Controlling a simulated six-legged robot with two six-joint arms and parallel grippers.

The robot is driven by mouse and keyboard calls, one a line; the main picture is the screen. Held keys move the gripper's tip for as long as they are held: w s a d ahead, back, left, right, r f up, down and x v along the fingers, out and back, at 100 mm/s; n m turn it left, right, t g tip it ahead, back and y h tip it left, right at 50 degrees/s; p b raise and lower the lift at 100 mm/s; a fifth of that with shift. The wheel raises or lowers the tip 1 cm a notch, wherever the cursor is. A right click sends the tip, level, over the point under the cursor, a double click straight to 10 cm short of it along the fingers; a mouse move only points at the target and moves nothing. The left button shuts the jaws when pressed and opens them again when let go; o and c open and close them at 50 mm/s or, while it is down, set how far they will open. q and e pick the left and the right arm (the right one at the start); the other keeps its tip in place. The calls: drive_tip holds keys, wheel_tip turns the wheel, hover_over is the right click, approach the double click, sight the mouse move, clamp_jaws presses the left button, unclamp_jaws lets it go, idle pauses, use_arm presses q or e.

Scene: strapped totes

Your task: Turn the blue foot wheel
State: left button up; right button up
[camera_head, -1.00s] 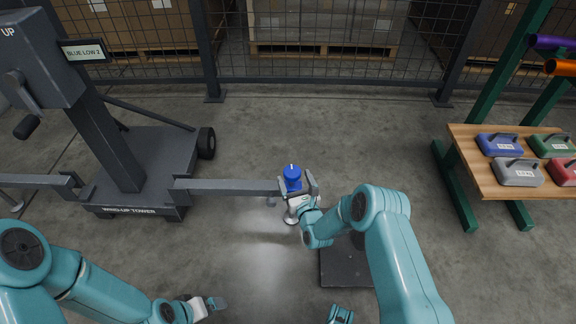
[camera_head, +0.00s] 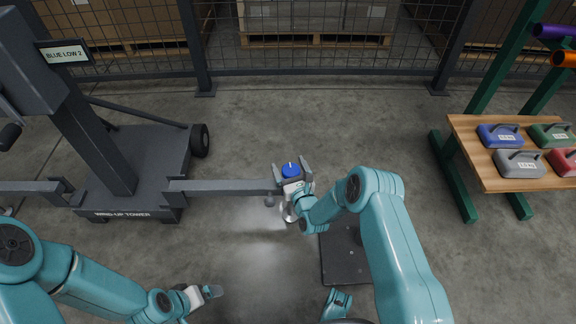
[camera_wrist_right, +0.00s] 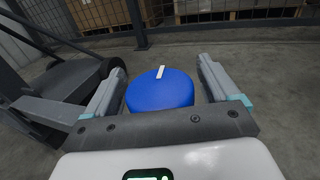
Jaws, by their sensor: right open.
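The blue foot wheel (camera_head: 290,170) is a round blue knob with a white mark on top. It sits at the right end of the tower's outrigger beam (camera_head: 222,187), above a silver foot (camera_head: 289,213). My right gripper (camera_head: 292,170) is open, with one finger on each side of the wheel. In the right wrist view the wheel (camera_wrist_right: 160,90) shows between the two fingers, with a visible gap at the right finger; contact at the left finger is unclear.
The wind-up tower (camera_head: 140,165) with a "BLUE LOW 2" sign (camera_head: 64,53) stands at the left. A dark plate (camera_head: 345,258) lies on the floor under my right arm. A wooden shelf (camera_head: 478,160) with several coloured weights is at the right. A mesh fence closes the back.

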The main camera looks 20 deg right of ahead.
drive_tip(key=c, duration=1)
drive_tip(key=shift+o, duration=0.2)
drive_tip(key=shift+m+h, duration=0.3)
drive_tip(key=m+h, duration=0.1)
drive_tip(key=h, duration=0.1)
drive_tip(key=m+g+h, duration=0.1)
drive_tip(key=m+h, duration=0.1)
drive_tip(key=h, duration=0.1)
drive_tip(key=m+g+h, duration=0.1)
drive_tip(key=m+h, duration=0.1)
drive_tip(key=h, duration=0.1)
drive_tip(key=shift+d, duration=0.3)
drive_tip(key=m+g+h, duration=0.4)
drive_tip(key=h, duration=0.1)
drive_tip(key=m+g+h, duration=0.2)
drive_tip(key=shift+s+d+m+g+h, duration=0.3)
drive_tip(key=shift+d+m, duration=0.05)
drive_tip(key=shift+m, duration=0.05)
drive_tip(key=shift+s+g, duration=0.1)
drive_tip(key=shift+g, duration=0.2)
drive_tip(key=o, duration=1)
drive_tip(key=shift+m, duration=0.3)
drive_tip(key=shift+c, duration=0.2)
drive_tip(key=shift+s, duration=0.1)
